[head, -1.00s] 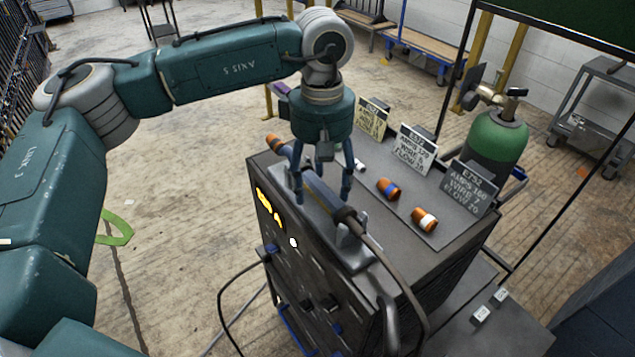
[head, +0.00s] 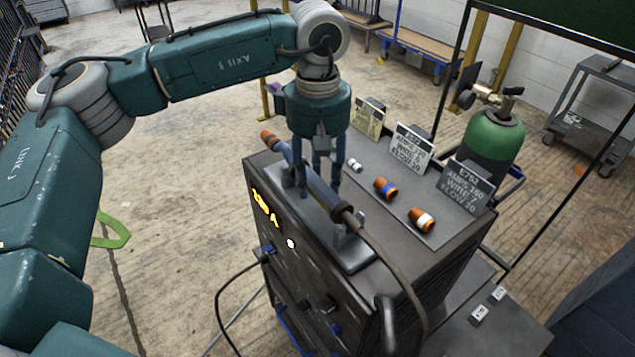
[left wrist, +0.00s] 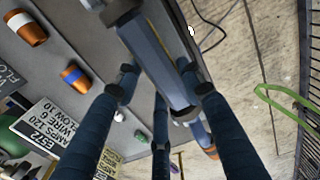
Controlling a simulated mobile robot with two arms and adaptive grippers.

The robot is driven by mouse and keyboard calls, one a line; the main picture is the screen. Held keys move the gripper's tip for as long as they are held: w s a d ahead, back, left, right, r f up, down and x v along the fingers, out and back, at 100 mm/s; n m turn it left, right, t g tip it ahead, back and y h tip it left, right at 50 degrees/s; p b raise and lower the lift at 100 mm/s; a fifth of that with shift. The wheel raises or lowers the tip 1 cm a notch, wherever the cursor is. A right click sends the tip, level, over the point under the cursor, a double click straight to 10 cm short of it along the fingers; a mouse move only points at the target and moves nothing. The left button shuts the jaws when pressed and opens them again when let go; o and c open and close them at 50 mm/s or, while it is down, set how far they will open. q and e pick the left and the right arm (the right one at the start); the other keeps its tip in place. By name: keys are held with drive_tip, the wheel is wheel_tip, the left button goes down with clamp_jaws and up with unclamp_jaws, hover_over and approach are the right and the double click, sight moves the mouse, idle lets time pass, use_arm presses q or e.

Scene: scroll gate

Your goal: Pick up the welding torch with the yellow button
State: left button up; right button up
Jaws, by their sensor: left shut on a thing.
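The welding torch (head: 325,195) has a blue-grey handle, a dark rear collar with a cable, and an orange-brown tip at its far left end. It lies along a grey cradle (head: 357,256) on top of the dark welding machine. My left gripper (head: 319,187) points down over the torch and is shut on its handle. In the left wrist view the torch (left wrist: 150,58) runs between the fingers of my left gripper (left wrist: 158,82). I cannot make out a yellow button on it. My right gripper is not in view.
The machine top (head: 385,240) also bears several nozzles, including a blue-banded one (head: 385,188) and a white-banded one (head: 421,220), with label cards (head: 411,148) behind. A green gas cylinder (head: 494,140) stands behind right. The torch cable (head: 400,275) arches over the front edge.

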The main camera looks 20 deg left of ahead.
use_arm(q)
wheel_tip(320, 180, up, 12)
drive_tip(key=b, duration=0.2)
wheel_tip(320, 180, up, 7)
drive_tip(key=p, duration=0.2)
hover_over(319, 177)
drive_tip(key=shift+s, duration=0.1)
drive_tip(key=shift+a+f, duration=0.1)
